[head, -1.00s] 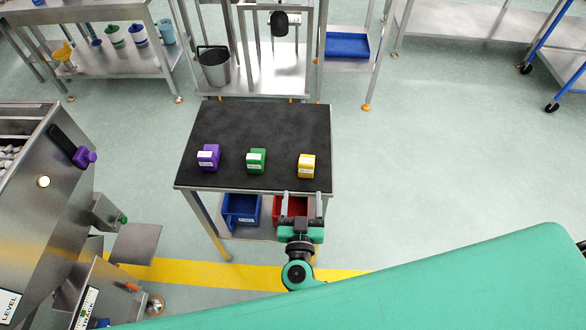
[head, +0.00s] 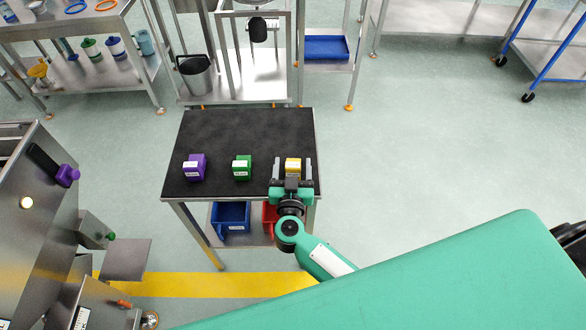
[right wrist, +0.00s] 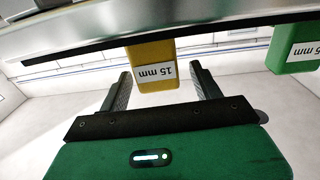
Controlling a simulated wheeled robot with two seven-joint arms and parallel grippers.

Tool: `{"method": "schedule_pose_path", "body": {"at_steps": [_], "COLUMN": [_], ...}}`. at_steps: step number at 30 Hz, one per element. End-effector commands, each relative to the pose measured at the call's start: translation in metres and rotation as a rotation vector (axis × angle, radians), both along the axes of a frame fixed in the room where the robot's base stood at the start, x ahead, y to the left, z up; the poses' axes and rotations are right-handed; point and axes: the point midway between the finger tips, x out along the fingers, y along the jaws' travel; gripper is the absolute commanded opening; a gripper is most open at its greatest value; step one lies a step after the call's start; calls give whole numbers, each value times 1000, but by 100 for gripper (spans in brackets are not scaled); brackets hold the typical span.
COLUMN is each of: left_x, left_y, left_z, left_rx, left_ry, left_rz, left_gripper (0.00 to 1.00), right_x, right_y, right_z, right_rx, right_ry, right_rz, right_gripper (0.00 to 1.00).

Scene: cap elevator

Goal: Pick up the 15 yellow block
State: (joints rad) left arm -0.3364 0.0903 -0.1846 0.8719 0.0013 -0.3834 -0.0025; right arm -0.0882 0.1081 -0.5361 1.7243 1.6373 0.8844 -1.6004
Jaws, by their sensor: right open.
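The yellow block (head: 293,164) sits near the right front of the black table top (head: 250,130). In the right wrist view the yellow block (right wrist: 154,66) shows a white label reading "15 mm". My right gripper (head: 292,170) is open at the table's front edge, one finger to each side of the yellow block. In the right wrist view the near end of the block lies between the open fingertips (right wrist: 162,74), with gaps on both sides. My left gripper is in neither view.
A green block (head: 242,168) stands left of the yellow one, and a purple block (head: 195,168) further left. A blue bin (head: 231,217) and a partly hidden red bin (head: 268,222) are on the shelf below. The table's back half is clear.

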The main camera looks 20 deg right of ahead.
Motion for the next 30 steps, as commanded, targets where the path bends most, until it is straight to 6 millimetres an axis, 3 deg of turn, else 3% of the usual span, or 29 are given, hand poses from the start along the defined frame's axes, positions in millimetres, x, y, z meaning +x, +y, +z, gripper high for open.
{"method": "schedule_pose_path", "body": {"at_steps": [6, 15, 23, 30], "left_x": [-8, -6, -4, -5], "left_y": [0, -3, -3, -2], "left_z": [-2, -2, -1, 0], "left_rx": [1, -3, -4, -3], "left_ry": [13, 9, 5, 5], "left_rz": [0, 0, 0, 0], "left_gripper": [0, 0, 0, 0], "right_x": [27, 31, 31, 31], "right_y": [-11, -12, -12, -12], "right_z": [3, 2, 2, 3], "right_rx": [-1, 0, 0, 1], "right_ry": [-2, 0, 0, -1], "right_rz": [0, 0, 0, 0], "right_gripper": [65, 65, 15, 15]}}
